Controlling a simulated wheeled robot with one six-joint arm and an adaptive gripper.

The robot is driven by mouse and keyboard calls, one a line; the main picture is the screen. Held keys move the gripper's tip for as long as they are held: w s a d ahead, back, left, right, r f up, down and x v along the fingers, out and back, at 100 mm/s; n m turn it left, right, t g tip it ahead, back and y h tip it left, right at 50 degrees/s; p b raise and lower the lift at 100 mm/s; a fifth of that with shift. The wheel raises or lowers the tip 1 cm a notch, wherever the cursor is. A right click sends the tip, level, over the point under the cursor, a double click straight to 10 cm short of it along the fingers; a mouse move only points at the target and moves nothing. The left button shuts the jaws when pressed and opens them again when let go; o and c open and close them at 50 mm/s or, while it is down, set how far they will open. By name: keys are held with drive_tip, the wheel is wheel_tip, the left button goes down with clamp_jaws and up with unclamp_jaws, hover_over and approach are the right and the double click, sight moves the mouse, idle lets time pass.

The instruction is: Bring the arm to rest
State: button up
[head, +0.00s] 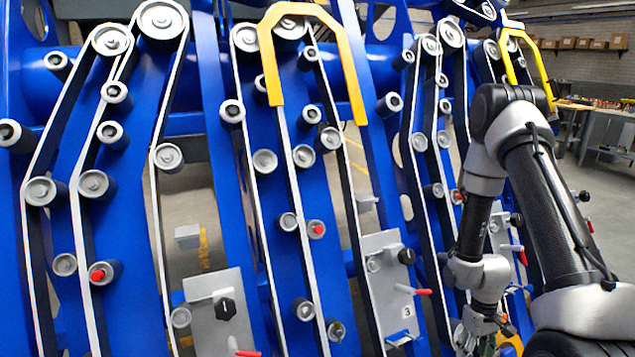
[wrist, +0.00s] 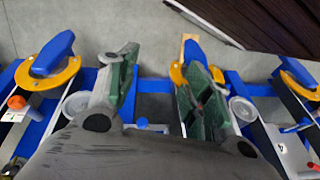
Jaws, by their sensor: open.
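My arm (head: 545,190) reaches in from the right in the head view, bent at the elbow, with its forearm hanging down in front of the blue chassis (head: 215,150). My gripper's end is low in the head view and mostly hidden there. In the wrist view my gripper (wrist: 160,85) has its two green-grey fingers spread wide apart, with nothing between them. It sits above a blue beam of the chassis. I cannot tell whether the fingers touch anything.
Belts and rollers cover the chassis, with a yellow guard (head: 355,75) and red-handled plates (head: 395,285). In the wrist view, yellow rings with blue levers (wrist: 55,55) flank my gripper. A workbench (head: 605,115) stands at the far right. Grey floor (wrist: 110,25) lies beyond the beam.

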drive_tip(key=s+a+r+t, duration=0.1)
drive_tip(key=s+r, duration=0.3)
drive_tip(key=r, duration=1.1)
drive_tip(key=s+a+r+m+t, duration=0.1)
drive_tip(key=s+r, duration=0.4)
drive_tip(key=r, duration=1.1)
drive_tip(key=s+a+r+m+t, duration=0.1)
drive_tip(key=s+a+r+t, duration=0.2)
drive_tip(key=r, duration=1.2)
drive_tip(key=shift+s+a+r+t, duration=0.15)
drive_tip(key=shift+s+a+t, duration=0.05)
drive_tip(key=shift+s+t, duration=0.7)
